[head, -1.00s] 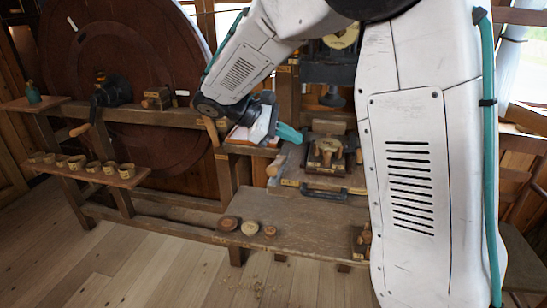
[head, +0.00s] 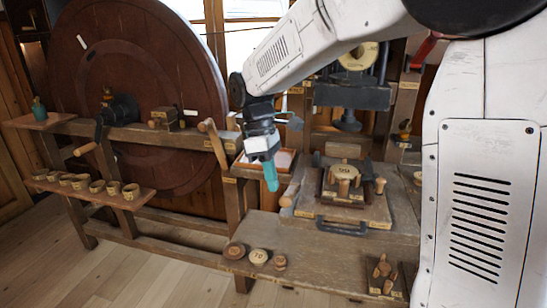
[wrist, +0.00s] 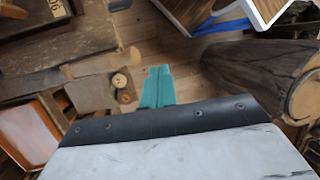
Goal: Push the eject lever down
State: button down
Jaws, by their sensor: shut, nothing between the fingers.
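My gripper (head: 270,176) has teal fingers, shut and empty. It points down beside the front edge of the press bench, in front of a small tray. In the wrist view the shut fingertips (wrist: 158,88) hang over the floor, touching nothing that I can see. A tilted wooden lever (head: 217,148) stands up to the left of my gripper, apart from it; I take it for the eject lever, though no label is readable. A rounded wooden handle (head: 286,201) sticks out at the left of the press board, below and right of the fingertips; it also shows in the wrist view (wrist: 95,65).
The wooden tray (head: 284,182) is close behind my gripper. The press board (head: 350,212) carries a round disc (head: 343,171) and pegs. Three turned pieces, one a pale disc (head: 258,256), lie on the lower bench. A big wheel (head: 150,60) stands at left.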

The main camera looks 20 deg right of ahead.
aim_at(290, 194)
jog(key=x, duration=0.5)
jog(key=shift+s+d+f, duration=0.1)
jog(key=shift+d+f, duration=0.05)
jog(key=shift+f, duration=0.15)
jog(key=shift+f, duration=0.2)
dwell(1.2)
